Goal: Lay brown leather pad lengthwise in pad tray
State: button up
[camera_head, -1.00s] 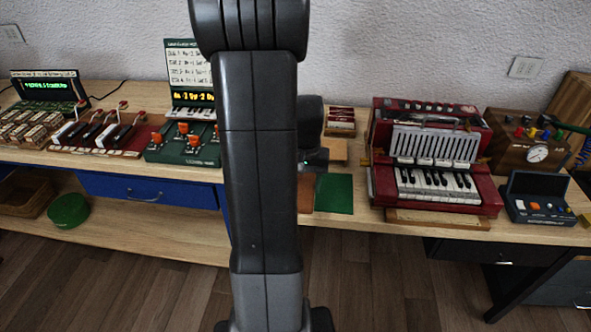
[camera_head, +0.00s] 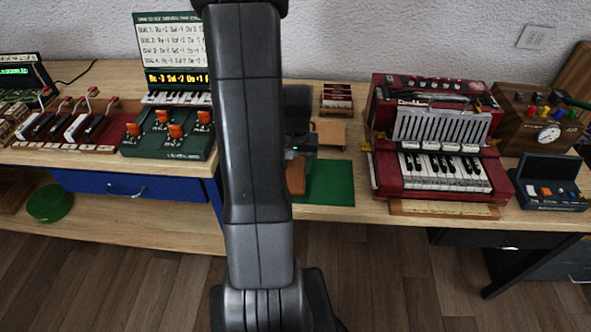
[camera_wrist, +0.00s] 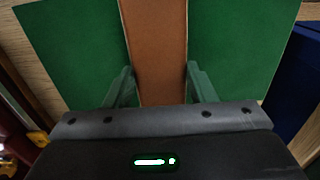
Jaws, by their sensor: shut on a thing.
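The brown leather pad (camera_wrist: 156,45) is a long strip between my gripper's two fingers in the wrist view. My gripper (camera_wrist: 158,68) is shut on it, one finger against each long side. In the head view part of the pad (camera_head: 296,176) shows beside my arm, at the left part of the green mat (camera_head: 330,184); my arm hides the rest. I cannot tell the gap between pad and mat. A small red rack (camera_head: 337,98) with light strips stands behind, and a light wooden piece (camera_head: 328,132) lies in front of it. I cannot tell which is the pad tray.
A red accordion-like instrument (camera_head: 432,140) stands right of the mat. A green panel with orange knobs (camera_head: 170,133) stands left of my arm. A dark blue box (camera_head: 550,190) and a wooden gauge box (camera_head: 540,122) are at the far right.

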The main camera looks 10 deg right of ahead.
jog(key=shift+f, duration=0.95)
jog(key=shift+f, duration=0.15)
jog(key=o, duration=1)
